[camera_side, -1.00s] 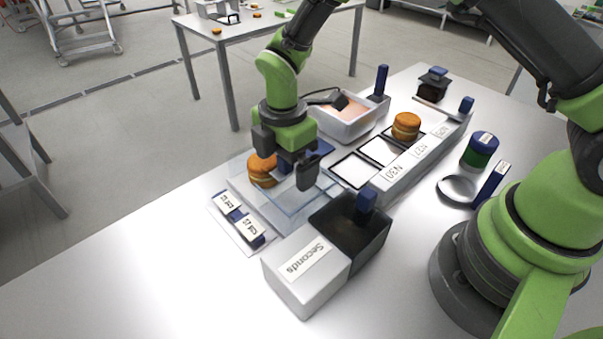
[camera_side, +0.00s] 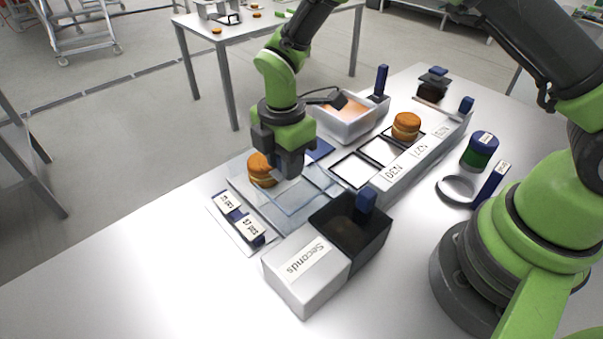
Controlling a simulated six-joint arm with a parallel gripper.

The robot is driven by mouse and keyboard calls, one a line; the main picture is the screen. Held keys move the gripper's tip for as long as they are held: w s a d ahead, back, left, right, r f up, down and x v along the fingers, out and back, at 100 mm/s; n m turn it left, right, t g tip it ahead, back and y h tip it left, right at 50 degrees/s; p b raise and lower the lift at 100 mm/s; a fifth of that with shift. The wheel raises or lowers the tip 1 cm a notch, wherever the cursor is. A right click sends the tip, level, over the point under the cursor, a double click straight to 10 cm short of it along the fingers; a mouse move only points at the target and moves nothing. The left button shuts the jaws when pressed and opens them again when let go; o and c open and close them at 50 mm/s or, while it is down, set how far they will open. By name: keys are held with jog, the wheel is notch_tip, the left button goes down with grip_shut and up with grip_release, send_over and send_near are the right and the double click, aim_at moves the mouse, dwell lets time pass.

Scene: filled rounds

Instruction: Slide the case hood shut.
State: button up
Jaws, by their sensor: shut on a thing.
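The display case is a clear, pale-blue glassy box whose hood (camera_side: 290,205) stands low on the white table at centre left. A filled round (camera_side: 262,167), orange-brown with a pale filling, shows at its far left end. My gripper (camera_side: 289,172) is down over the case beside that round, with its jaws closed. The hood's grip is hidden between the fingers. A blue part (camera_side: 320,150) shows just right of the gripper. The clear edges make it hard to tell how far the hood is open.
A box marked Seconds (camera_side: 305,270) with a dark bin (camera_side: 350,232) stands in front. A rack (camera_side: 420,150) with square pads and another round (camera_side: 406,126) lies to the right. A pale tub (camera_side: 345,120) stands behind.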

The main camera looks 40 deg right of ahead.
jog(key=shift+w, duration=4.55)
jog(key=o, duration=1.5)
notch_tip(320, 180, up, 7)
